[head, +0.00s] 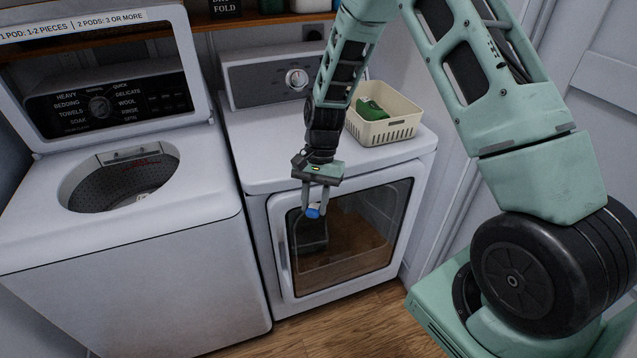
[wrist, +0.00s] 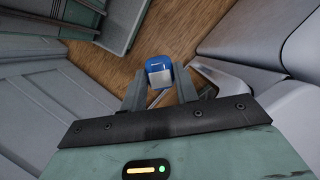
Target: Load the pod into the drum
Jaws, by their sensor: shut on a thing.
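My gripper (head: 316,206) points down in front of the dryer and is shut on a small blue and white pod (head: 313,211). In the wrist view the pod (wrist: 158,73) sits between the fingertips, with the wood floor behind it. The washer (head: 130,250) stands at the left with its lid raised. Its drum (head: 115,190) is open at the top, with a light-coloured thing low inside that I cannot make out. My gripper is to the right of the drum, apart from it. A sign on the lid reads "1 pod: 1-2 pieces, 2 pods: 3 or more".
The dryer (head: 255,155) stands to the right of the washer, its glass door (head: 390,215) shut. A cream basket (head: 395,128) with a green thing in it sits on the dryer top. A wooden shelf (head: 255,20) runs above. The raised lid (head: 85,25) stands behind the drum.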

